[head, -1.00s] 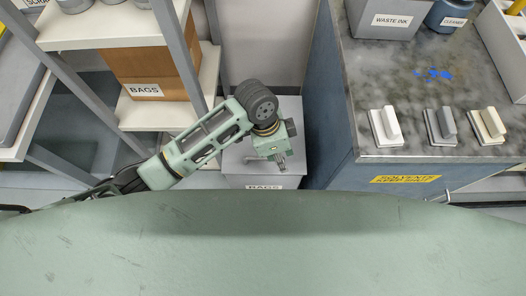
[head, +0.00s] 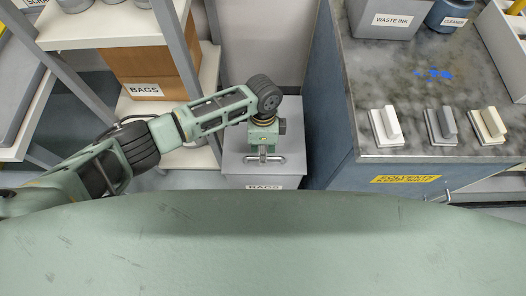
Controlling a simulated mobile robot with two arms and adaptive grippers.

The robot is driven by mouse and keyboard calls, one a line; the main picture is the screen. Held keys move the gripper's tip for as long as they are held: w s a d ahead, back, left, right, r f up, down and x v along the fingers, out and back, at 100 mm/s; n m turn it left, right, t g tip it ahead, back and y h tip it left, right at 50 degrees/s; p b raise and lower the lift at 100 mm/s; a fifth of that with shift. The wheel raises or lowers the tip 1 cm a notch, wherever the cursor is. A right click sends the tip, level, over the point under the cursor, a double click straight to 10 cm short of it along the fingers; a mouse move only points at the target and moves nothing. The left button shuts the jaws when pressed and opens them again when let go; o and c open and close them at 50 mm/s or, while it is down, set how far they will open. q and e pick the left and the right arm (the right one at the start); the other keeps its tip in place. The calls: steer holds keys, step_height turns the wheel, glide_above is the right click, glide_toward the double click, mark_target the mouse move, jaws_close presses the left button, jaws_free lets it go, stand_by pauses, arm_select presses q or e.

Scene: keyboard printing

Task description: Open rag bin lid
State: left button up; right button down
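The grey rag bin (head: 233,180) stands on the floor between the shelf and the blue cabinet. Its label is partly cut off by my own body at the bottom. Its lid (head: 291,140) looks closed and flat. My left gripper (head: 264,160) points down over the front middle of the lid, at a metallic bar-like shape there. I cannot tell which of that metal is handle and which is fingers, or whether they touch. The finger opening is unclear. My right gripper is out of view.
A shelf (head: 102,28) with a cardboard box (head: 150,70) marked BAGS is on the left. The blue cabinet (head: 330,110) stands close on the bin's right. Its counter (head: 400,90) carries a waste ink container (head: 385,20) and three small blocks. A wall is behind the bin.

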arm_select(q)
steer(key=shift+f, duration=0.3)
jaws_close()
stand_by(0.5)
